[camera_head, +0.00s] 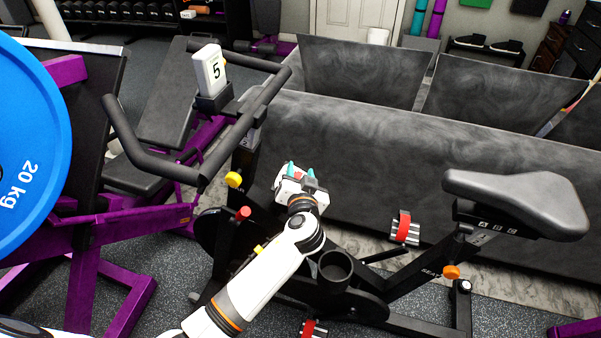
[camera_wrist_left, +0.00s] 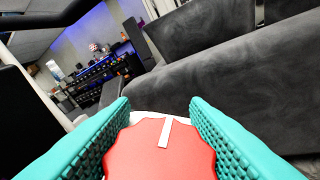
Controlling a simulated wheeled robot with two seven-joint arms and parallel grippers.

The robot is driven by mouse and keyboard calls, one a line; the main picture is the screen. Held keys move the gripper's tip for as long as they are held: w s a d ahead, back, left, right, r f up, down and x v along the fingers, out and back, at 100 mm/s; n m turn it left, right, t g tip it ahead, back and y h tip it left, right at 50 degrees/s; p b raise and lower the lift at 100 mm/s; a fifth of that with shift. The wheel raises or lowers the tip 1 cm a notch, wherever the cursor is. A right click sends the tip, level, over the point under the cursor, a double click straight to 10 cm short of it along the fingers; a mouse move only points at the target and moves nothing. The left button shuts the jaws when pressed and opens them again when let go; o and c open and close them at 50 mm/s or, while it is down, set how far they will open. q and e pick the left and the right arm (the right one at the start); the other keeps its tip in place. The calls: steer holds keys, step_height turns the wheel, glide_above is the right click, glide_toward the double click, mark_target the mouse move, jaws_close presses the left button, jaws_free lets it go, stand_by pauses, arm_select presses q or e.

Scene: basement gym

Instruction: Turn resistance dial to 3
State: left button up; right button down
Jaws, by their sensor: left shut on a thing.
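The exercise bike's display (camera_head: 211,68) on the handlebar reads 5. My left gripper (camera_head: 300,171) is over the bike's frame, below and right of the handlebar. In the left wrist view, its teal fingers are on either side of a red dial (camera_wrist_left: 140,158) with a scalloped edge, and it is shut on the dial. A white mark on the dial points nearly straight up in that view. In the head view the gripper mostly hides the dial. My right gripper is not in view.
A red knob (camera_head: 243,212) and a yellow knob (camera_head: 233,179) stick out left of my gripper. The black handlebar (camera_head: 185,160) is close by at upper left. A grey sofa (camera_head: 400,150) stands behind the bike. The saddle (camera_head: 520,200) is at right, a cup holder (camera_head: 335,268) below.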

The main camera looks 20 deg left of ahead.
arm_select(q)
steer(key=o, duration=1)
steer(key=shift+s, duration=0.1)
steer(key=v, duration=1.2)
